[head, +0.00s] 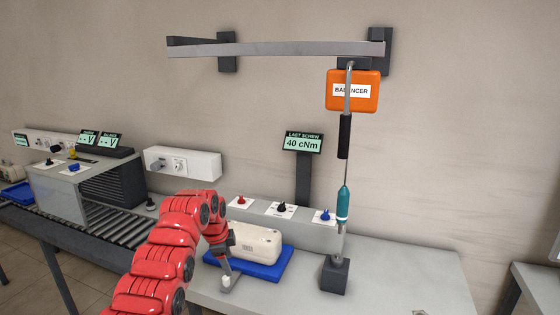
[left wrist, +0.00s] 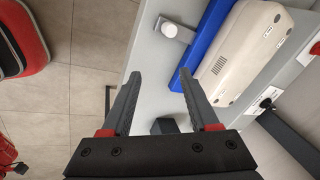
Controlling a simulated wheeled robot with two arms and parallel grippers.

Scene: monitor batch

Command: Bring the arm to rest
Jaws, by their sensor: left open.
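My left arm (head: 170,255), red, comes in from the lower left and bends down over the front edge of the bench. My left gripper (head: 222,262) is beside the beige monitor case (head: 256,241), which lies on a blue tray (head: 275,270). In the left wrist view, the gripper (left wrist: 158,75) is open, with nothing between its fingers. My right gripper is not in view.
A small grey bracket with a white knob (left wrist: 176,29) stands on the bench (head: 410,275). A teal screwdriver (head: 343,205) hangs from an orange balancer (head: 353,104) over a dark block (head: 335,276). A roller conveyor (head: 95,225) runs at left. The bench's right part is mostly clear.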

